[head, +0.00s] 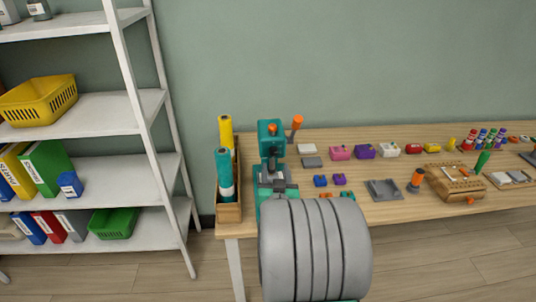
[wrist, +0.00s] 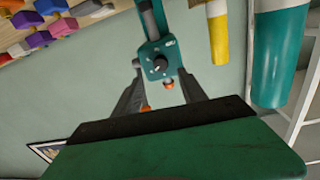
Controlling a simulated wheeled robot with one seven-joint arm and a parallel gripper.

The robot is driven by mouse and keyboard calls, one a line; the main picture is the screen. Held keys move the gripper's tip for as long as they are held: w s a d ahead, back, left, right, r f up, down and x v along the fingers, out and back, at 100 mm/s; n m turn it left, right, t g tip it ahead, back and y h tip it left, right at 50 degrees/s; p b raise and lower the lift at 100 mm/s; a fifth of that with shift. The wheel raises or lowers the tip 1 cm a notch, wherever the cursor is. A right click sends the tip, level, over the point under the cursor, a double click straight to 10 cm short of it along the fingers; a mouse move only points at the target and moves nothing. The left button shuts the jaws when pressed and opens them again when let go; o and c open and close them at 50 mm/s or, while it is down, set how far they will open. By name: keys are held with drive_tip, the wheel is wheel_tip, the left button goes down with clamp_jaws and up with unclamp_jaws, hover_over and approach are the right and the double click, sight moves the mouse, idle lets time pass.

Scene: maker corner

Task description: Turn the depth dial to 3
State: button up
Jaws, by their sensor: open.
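The depth dial (wrist: 160,65) is a dark round knob with a pale mark, on the front of the teal drill press (wrist: 152,48) in the wrist view. Its scale is too small to read. My gripper (wrist: 162,82) is open and empty, its two dark fingers pointing toward the press with the dial between their tips in the picture. I cannot tell how far they are from it; no contact shows. In the head view, the press (head: 270,140) stands at the table's left end, and I cannot make out the dial or my gripper there.
An orange-tipped lever (head: 296,123) sticks up beside the press. A wooden box (head: 229,212) with yellow and teal rolls stands just left. Small coloured blocks, a grey tray (head: 384,190) and a wooden holder (head: 455,182) lie on the table (head: 345,220) to the right. White shelves (head: 130,100) stand left.

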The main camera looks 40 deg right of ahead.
sight(274, 153)
drive_tip(key=x, duration=0.7)
drive_tip(key=shift+w, duration=0.1)
clamp_jaws()
idle(0.3)
